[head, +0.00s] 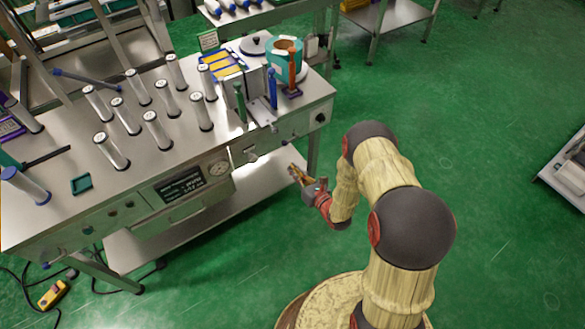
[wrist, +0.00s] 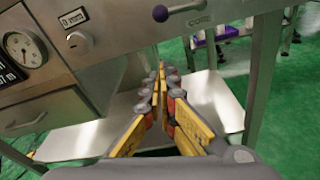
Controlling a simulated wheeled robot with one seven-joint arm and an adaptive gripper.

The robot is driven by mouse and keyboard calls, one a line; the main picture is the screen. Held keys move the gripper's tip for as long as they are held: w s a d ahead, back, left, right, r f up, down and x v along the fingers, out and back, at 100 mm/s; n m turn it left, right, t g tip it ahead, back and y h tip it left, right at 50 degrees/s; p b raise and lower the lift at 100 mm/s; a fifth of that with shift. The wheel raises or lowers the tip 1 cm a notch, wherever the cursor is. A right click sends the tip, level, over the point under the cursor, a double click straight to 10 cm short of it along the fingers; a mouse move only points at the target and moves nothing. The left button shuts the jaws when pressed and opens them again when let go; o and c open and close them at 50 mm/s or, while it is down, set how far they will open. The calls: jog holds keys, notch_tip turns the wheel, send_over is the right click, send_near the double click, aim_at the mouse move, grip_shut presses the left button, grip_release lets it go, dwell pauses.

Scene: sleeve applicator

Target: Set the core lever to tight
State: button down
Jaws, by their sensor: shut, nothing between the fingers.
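The core lever is at the top of the wrist view, on the steel front panel. It has a dark purple ball knob (wrist: 160,13) at its left end and a metal arm (wrist: 186,8) running right, above the label "CORE" (wrist: 197,21). My gripper (wrist: 156,80) is shut and empty, with its yellow fingers pointing forward below the knob and apart from it. In the head view my gripper (head: 294,170) is in front of the bench's right end, below the panel's top edge. The lever is too small to read clearly there.
Left of the lever are a "0 mm" display (wrist: 73,18), a round knob (wrist: 79,42) and a gauge (wrist: 25,49). Upright cylinders (head: 157,130) stand on the bench top. Green floor is open to the right.

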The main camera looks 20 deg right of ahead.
aim_at(290, 140)
jog(key=b+x, duration=0.3)
jog(key=x, duration=0.5)
jog(key=shift+s+d+r, duration=0.1)
jog(key=shift+d+r, duration=0.1)
jog(key=shift+r, duration=0.45)
jog(key=shift+s+d+r, duration=0.1)
jog(key=shift+d+r, duration=0.1)
jog(key=shift+r, duration=0.4)
jog(key=shift+d+r, duration=0.2)
jog(key=shift+r, duration=0.45)
jog(key=shift+s+r, duration=0.1)
